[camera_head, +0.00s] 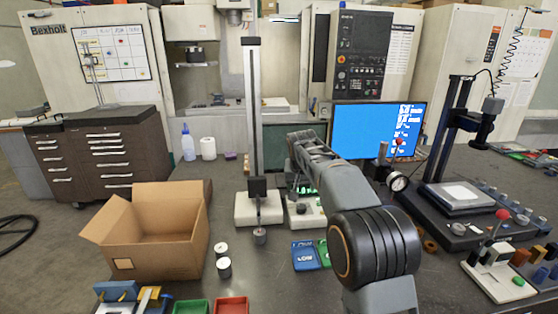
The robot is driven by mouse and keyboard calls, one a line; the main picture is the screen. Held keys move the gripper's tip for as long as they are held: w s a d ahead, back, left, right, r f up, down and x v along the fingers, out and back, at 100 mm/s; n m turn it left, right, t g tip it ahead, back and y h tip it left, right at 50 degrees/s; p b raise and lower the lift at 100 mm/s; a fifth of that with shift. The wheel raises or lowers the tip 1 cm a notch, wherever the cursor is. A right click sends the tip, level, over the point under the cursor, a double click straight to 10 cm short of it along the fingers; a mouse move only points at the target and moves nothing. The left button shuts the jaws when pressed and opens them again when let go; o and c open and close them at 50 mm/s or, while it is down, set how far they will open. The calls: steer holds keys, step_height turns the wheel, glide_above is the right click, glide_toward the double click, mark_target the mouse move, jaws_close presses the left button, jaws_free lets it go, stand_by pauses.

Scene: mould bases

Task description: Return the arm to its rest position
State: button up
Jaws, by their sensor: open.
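My arm (345,185) rises from the bottom right over the bench and reaches forward and to the left. Its large dark ringed joint (378,246) is nearest the camera. The far links end near the middle of the picture, in front of the machine. I cannot make out my gripper's fingers; they are hidden behind or lost among the links. No held thing shows.
The bench (265,285) carries an open cardboard box (165,248), a tall column gauge (253,130), two small cylinders (223,265), blue and green trays (306,256), a dial gauge (398,182), a monitor (375,130) and a camera stand (450,130). Drawer cabinets (105,160) stand behind left.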

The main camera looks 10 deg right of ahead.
steer(key=s+d+f+n, duration=0.1)
steer(key=s+f, duration=0.2)
steer(key=s, duration=1.3)
steer(key=s+f+n+y, duration=0.1)
steer(key=s+f, duration=0.2)
steer(key=s, duration=1.4)
steer(key=shift+s+d, duration=0.3)
steer(key=shift+d, duration=0.1)
steer(key=shift+f, duration=0.1)
